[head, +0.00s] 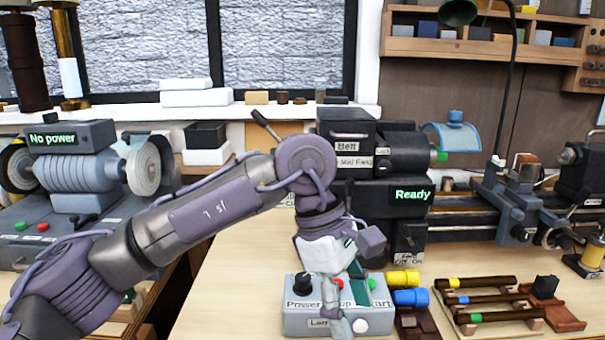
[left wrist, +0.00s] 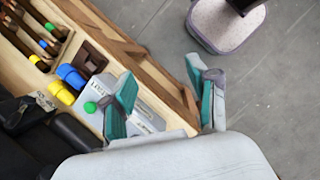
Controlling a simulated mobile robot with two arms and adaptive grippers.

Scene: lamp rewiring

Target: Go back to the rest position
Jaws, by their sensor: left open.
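My left arm comes in from the left in the head view and bends down over the bench. My left gripper (head: 347,300) points down in front of the grey control box (head: 300,318) and hides part of it. In the left wrist view the two teal-padded fingers of my left gripper (left wrist: 163,78) stand wide apart with nothing between them. One finger overlaps the control box (left wrist: 92,90) in that view; the other shows against the floor. I cannot tell whether the gripper touches the box. My right gripper is in neither view.
Blue and yellow cylinders (head: 405,287) and a wooden rack (head: 480,325) with dark rods lie right of the box. A lathe showing "Ready" (head: 410,194) stands behind. A grinder showing "No power" (head: 75,175) is at left. Open floor (left wrist: 275,100) lies beyond the bench edge.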

